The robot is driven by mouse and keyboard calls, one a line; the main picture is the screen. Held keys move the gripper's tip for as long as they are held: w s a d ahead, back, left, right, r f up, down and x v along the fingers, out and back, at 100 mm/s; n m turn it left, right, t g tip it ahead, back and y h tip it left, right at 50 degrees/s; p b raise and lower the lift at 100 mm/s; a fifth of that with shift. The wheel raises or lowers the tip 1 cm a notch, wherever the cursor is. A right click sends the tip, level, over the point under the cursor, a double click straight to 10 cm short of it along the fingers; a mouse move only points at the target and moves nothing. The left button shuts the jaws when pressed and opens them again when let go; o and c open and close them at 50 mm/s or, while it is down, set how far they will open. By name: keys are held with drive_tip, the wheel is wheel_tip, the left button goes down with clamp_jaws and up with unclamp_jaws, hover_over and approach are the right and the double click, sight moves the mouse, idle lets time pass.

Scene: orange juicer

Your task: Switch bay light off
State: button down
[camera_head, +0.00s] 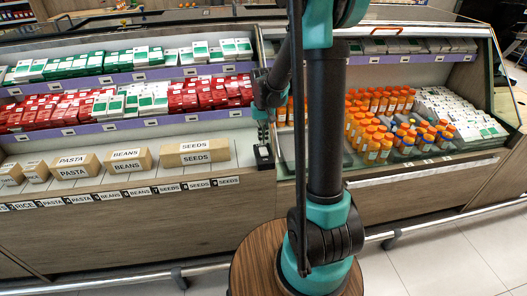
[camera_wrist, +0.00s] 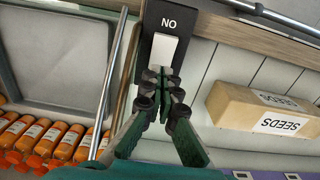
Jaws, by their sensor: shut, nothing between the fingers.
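The light switch is a dark plate (camera_wrist: 148,47) with a white rocker (camera_wrist: 162,52), in the upper middle of the wrist view. Its lettering appears as "NO", which reads "ON" upside down. In the head view the switch (camera_head: 264,157) is small, on the divider between the two display bays. My gripper (camera_wrist: 161,76) is shut and empty, its fingertips overlapping the rocker's lower end in the wrist view. I cannot tell whether they touch it.
A SEEDS box (camera_head: 195,152) lies left of the switch in the head view, with BEANS and PASTA boxes further left. Orange bottles (camera_head: 372,128) stand in the right bay. Red and green cartons (camera_head: 65,108) fill the left shelves. A metal rail (camera_wrist: 108,85) runs beside the switch.

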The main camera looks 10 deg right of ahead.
sight(263, 149)
drive_tip(key=shift+r, duration=1.95)
drive_tip(key=shift+s, duration=0.15)
drive_tip(key=s+d+f+t, duration=0.1)
drive_tip(key=s+d+t, duration=0.1)
drive_tip(key=s, duration=0.9)
drive_tip(key=s+d+f+t, duration=0.2)
drive_tip(key=s, duration=0.8)
drive_tip(key=shift+s, duration=0.4)
drive_tip(key=shift+w, duration=0.1)
